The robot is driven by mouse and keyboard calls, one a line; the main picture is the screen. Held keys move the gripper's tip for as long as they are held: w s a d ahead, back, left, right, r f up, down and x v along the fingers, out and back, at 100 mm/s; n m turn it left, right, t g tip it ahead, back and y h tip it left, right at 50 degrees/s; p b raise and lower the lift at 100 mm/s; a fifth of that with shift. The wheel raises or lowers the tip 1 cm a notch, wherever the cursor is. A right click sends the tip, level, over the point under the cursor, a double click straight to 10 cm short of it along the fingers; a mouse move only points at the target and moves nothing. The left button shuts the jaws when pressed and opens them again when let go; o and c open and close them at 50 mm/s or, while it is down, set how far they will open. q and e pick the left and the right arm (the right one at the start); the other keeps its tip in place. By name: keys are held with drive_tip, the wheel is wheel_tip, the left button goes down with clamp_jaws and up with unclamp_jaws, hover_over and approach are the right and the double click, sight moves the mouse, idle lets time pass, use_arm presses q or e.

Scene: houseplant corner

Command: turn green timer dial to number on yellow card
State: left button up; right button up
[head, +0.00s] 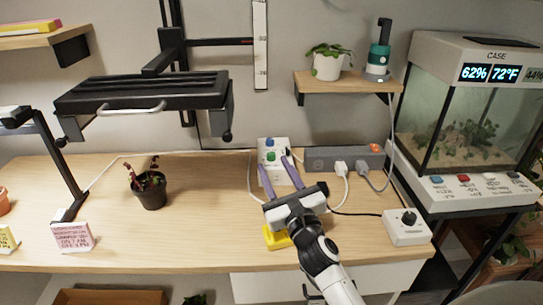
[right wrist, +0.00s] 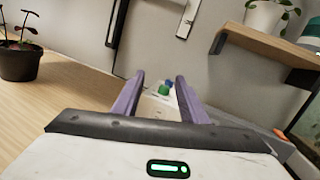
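A white timer box (head: 273,144) stands upright at the back of the table. It has a blue dial (head: 270,143) above a green dial (head: 271,157). The dials also show, small, between the fingers in the right wrist view (right wrist: 164,89). My right gripper (head: 273,163) is open and empty, with its purple fingers pointing at the lower part of the box. I cannot tell whether they touch it. A yellow card (head: 6,240) is cut off at the far left edge; its writing is too small to read. My left gripper is not in view.
A yellow object (head: 274,239) is partly hidden under my right gripper. A power strip (head: 343,158) with plugs and cords lies right of the timer. A white box with a black knob (head: 406,227) is at the right. A potted plant (head: 151,192) and pink card (head: 72,237) stand left.

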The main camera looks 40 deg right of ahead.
sight(273, 157)
drive_tip(key=d+f+m, duration=0.1)
drive_tip(key=d+f+m+g+h, duration=0.1)
drive_tip(key=m, duration=0.1)
drive_tip(key=shift+w+f+g, duration=0.3)
drive_tip(key=shift+w+f, duration=0.05)
drive_tip(key=shift+f, duration=0.05)
drive_tip(key=shift+w+d+f+m, duration=0.25)
drive_tip(key=shift+m, duration=0.05)
drive_tip(key=x, duration=0.8)
drive_tip(key=shift+d+f+b, duration=0.1)
drive_tip(key=shift+d+b, duration=0.05)
drive_tip(key=shift+b, duration=0.15)
drive_tip(key=shift+x, duration=0.8)
